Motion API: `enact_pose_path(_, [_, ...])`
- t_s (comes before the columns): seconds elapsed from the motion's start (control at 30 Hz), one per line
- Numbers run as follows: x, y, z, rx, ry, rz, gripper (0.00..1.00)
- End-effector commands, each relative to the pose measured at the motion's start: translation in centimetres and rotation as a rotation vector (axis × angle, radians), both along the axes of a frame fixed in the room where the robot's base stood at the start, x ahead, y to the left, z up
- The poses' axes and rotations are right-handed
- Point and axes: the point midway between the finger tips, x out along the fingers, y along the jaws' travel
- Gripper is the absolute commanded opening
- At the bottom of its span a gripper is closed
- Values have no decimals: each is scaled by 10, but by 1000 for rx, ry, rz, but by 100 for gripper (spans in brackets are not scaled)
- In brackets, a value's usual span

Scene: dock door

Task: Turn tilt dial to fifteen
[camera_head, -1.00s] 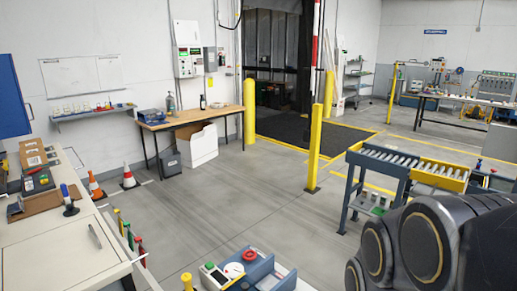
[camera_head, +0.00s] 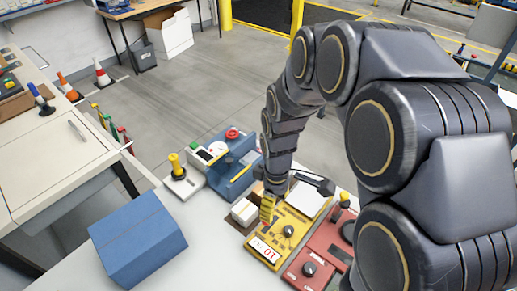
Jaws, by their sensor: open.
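A yellow control box (camera_head: 262,236) sits on the light table at the lower middle of the head view. It carries a dark round knob (camera_head: 288,231) and a white label with red characters that seem to read "10", turned away from me. A red box (camera_head: 304,283) beside it has another dark knob (camera_head: 309,269). I cannot tell from lettering which knob is the tilt dial. My gripper (camera_head: 268,206) is open and points down at the back left of the yellow box, apart from the knob. Its fingertips are small and hard to make out.
A blue box (camera_head: 137,238) stands at the table's left. A blue device (camera_head: 235,163) with a red button and a yellow post (camera_head: 177,166) stand behind it. Small pale boxes (camera_head: 244,211) sit close left of my gripper. Bare table lies between the blue box and yellow box.

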Motion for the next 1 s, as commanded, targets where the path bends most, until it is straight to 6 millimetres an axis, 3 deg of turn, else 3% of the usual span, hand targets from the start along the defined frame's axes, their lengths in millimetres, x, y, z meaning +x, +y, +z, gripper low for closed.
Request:
enact_pose_path(0.1, [18, 8, -29, 9, -7, 121, 50])
enact_pose_path(0.3, [32, 13, -49, 15, -27, 210, 50])
enact_pose_path(0.47, [32, 13, -59, 14, -24, 215, 50])
enact_pose_path(0.8, [31, 13, -109, 14, -23, 212, 50])
enact_pose_path(1.0, [31, 13, -126, 14, -24, 212, 50])
